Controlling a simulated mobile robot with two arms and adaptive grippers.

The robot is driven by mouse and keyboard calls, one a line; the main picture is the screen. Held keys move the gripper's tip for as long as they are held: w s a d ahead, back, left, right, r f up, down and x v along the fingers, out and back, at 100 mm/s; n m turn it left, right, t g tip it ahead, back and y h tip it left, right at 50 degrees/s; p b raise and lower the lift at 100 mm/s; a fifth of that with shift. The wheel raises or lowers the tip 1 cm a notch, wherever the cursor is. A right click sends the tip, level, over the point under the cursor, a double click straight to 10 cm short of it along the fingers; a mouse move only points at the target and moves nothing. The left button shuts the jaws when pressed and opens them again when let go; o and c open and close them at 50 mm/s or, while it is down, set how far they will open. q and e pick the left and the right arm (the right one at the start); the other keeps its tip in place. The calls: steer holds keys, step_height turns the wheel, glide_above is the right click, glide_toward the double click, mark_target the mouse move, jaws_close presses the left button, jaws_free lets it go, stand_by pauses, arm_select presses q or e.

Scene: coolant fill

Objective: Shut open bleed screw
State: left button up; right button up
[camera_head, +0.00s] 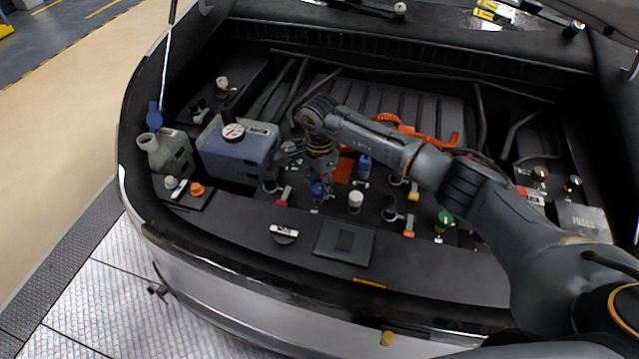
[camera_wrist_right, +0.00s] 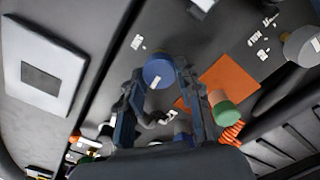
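A round blue knob with a white mark on its top stands on the dark engine-bay panel; it shows in the head view (camera_head: 317,189) and the wrist view (camera_wrist_right: 158,71). It looks like the bleed screw, but I cannot read a label that says so. My right gripper (camera_head: 318,178) points down over this knob. In the wrist view its two fingers (camera_wrist_right: 160,88) stand apart, one on each side of the knob, with gaps visible. I cannot tell how far the fingertips reach down beside it. My left gripper is not in view.
A blue-grey tank (camera_head: 240,155) with a gauge stands to the left. A white cap (camera_head: 355,201), another blue cap (camera_head: 364,166), a green knob (camera_head: 445,218) and red-handled valves are close by. An orange plate (camera_wrist_right: 230,85) lies beside the knob. A flat black pad (camera_head: 344,241) is in front.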

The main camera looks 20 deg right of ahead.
steer(key=shift+m, duration=0.3)
steer(key=m+b, duration=0.2)
steer(key=m, duration=0.1)
steer(key=shift+f+b, duration=0.15)
steer(key=shift+b, duration=0.25)
steer(key=m+b, duration=0.2)
steer(key=m, duration=0.3)
steer(key=shift+s+m, duration=0.1)
steer(key=shift+m, duration=0.3)
steer(key=m+b, duration=0.2)
steer(key=m, duration=0.3)
steer(key=shift+m+b, duration=0.45)
steer(key=shift+m, duration=1.95)
steer(key=o, duration=1.1)
steer(key=shift+o, duration=0.2)
